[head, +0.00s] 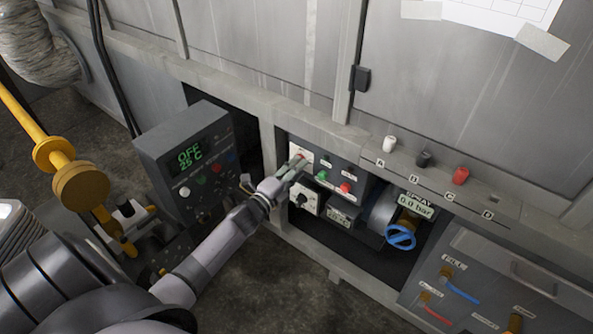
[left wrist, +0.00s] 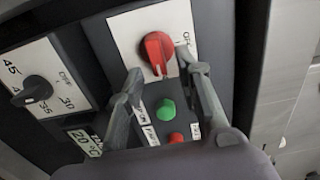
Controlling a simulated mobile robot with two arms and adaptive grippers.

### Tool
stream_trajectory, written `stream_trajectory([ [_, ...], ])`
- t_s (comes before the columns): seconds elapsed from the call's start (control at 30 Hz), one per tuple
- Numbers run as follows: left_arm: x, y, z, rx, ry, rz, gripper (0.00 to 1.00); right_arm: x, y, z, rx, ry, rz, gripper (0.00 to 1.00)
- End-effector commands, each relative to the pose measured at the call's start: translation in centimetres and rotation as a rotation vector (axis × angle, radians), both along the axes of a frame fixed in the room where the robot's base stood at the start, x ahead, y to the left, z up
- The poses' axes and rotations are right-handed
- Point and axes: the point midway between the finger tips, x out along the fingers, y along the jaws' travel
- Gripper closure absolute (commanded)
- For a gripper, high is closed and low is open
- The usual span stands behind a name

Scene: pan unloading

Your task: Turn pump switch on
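A red rotary knob (left wrist: 158,52) sits on a white plate in the left wrist view, with lettering partly showing at its right. In the head view its white plate (head: 299,154) is at the panel's upper left. A green button (left wrist: 166,110) and a red button (left wrist: 176,138) sit below the knob; the green one (head: 322,176) and red one (head: 346,188) also show in the head view. I cannot read which control is labelled pump. My left gripper (left wrist: 166,76) is open, its fingers apart just in front of the knob; contact is unclear. My right gripper is out of view.
A white-plated dial (left wrist: 32,90) with numbers is left of the knob. A grey box (head: 187,160) with a green display reading OFF stands left of my arm. A blue valve wheel (head: 400,237) is at the right. A ledge (head: 330,130) runs above the panel.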

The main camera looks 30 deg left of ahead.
Motion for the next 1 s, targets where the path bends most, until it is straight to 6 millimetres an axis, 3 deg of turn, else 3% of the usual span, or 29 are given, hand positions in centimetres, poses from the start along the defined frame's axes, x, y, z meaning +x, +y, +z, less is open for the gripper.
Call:
stream_trajectory([
  [0.27, -1.7, 0.1, -0.1, 0.000, 0.002, 0.000, 0.68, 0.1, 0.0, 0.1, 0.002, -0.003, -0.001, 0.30],
  [0.7, -10.1, 0.8, -0.1, -0.001, 0.002, 0.001, 0.68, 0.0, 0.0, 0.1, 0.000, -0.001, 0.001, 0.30],
  [1.0, -12.0, 0.9, 0.0, 0.000, -0.001, 0.000, 0.68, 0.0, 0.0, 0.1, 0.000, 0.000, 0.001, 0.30],
])
